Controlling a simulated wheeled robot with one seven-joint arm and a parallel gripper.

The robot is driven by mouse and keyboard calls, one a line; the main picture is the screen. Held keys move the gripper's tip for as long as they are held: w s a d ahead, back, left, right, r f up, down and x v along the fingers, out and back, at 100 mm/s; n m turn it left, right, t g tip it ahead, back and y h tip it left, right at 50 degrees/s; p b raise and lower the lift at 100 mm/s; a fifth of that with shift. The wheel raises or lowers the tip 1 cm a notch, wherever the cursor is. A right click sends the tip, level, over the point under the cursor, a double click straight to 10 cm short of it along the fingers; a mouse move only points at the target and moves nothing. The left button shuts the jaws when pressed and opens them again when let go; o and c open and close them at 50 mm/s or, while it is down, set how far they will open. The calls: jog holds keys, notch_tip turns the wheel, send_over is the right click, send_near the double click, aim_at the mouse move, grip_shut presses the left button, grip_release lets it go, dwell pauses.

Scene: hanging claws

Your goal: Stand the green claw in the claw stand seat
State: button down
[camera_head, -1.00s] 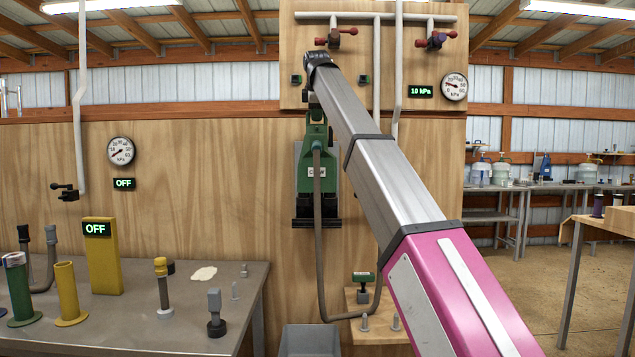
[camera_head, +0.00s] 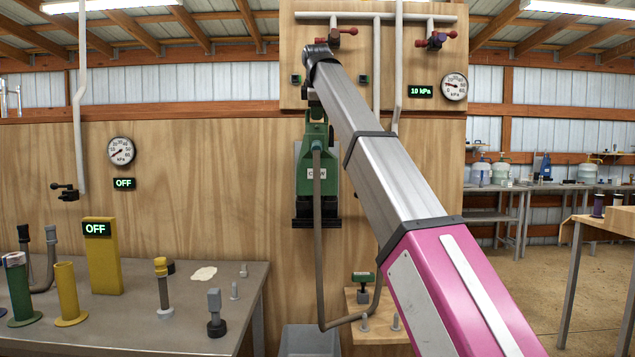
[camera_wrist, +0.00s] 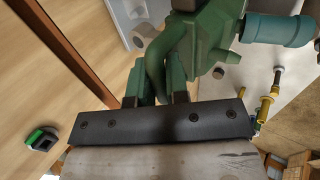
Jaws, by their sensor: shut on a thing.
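In the wrist view my gripper (camera_wrist: 158,92) is shut, its dark green fingers closed on a curved part of the green claw (camera_wrist: 213,42). The claw's dark green body fills the top middle, with a teal round end (camera_wrist: 278,26) on its right. In the head view a green labelled body (camera_head: 306,183) hangs upright below the end of my arm, over a dark block. A grey-brown hose (camera_head: 319,250) runs down in front of it. The fingertips are hidden there. I cannot clearly make out the claw stand seat.
The bench (camera_head: 130,325) at left holds a yellow tube (camera_head: 65,290), a green tube (camera_head: 20,290) and a yellow box (camera_head: 103,265). A small wooden stand (camera_head: 372,338) with pegs is low right, beside a grey bin (camera_head: 310,341). The plywood wall (camera_head: 210,190) stands behind.

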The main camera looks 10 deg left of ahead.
jog(key=shift+s+d+r, duration=0.1)
jog(key=shift+s+d, duration=0.15)
jog(key=shift+s, duration=0.85)
jog(key=shift+s+d+f, duration=0.1)
jog(key=shift+s+d, duration=0.2)
jog(key=shift+s, duration=0.8)
jog(key=shift+s+d+r, duration=0.1)
jog(key=shift+s+d, duration=0.15)
jog(key=shift+s, duration=0.85)
